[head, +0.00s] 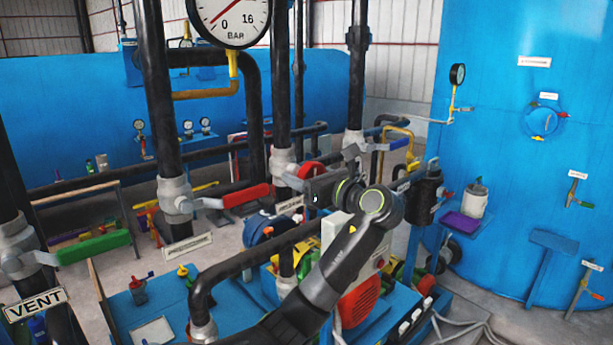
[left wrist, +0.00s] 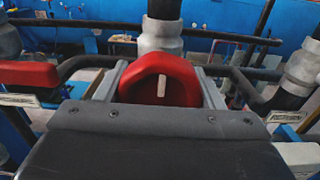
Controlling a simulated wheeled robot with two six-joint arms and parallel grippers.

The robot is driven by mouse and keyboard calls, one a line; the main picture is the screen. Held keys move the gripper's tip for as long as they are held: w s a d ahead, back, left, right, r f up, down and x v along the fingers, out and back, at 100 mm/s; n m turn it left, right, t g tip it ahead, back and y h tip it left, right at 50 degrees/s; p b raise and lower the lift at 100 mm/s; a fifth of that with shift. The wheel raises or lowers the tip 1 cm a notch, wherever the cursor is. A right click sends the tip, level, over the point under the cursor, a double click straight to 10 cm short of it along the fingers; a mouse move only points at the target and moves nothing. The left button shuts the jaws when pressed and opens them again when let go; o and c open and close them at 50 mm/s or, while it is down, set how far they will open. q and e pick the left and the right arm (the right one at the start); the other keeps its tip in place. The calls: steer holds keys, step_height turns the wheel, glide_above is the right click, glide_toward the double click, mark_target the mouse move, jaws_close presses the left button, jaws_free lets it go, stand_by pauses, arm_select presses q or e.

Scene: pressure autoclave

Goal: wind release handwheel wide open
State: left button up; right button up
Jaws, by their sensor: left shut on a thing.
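The red handwheel (head: 311,169) sits on a grey valve body on a black vertical pipe in the middle of the head view, mostly hidden behind my left gripper. In the left wrist view the handwheel (left wrist: 143,84) is near the centre, its white mark close to upright. My left gripper (head: 312,176) is shut on it, with one grey finger on each side in the left wrist view (left wrist: 160,82). The arm reaches up from the bottom of the head view. My right gripper is not in view.
A red lever (head: 246,196) is left of the gripper. A green lever (head: 94,247) is further left, above a VENT sign (head: 35,304). A large pressure gauge (head: 231,18) hangs above. Black vertical pipes (head: 281,85) stand close around. A blue tank (head: 520,170) fills the right.

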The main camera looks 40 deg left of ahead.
arm_select(q)
steer(key=shift+n+b, duration=12.8)
steer(key=shift+n, duration=5.1)
steer(key=o, duration=1)
steer(key=shift+r, duration=0.1)
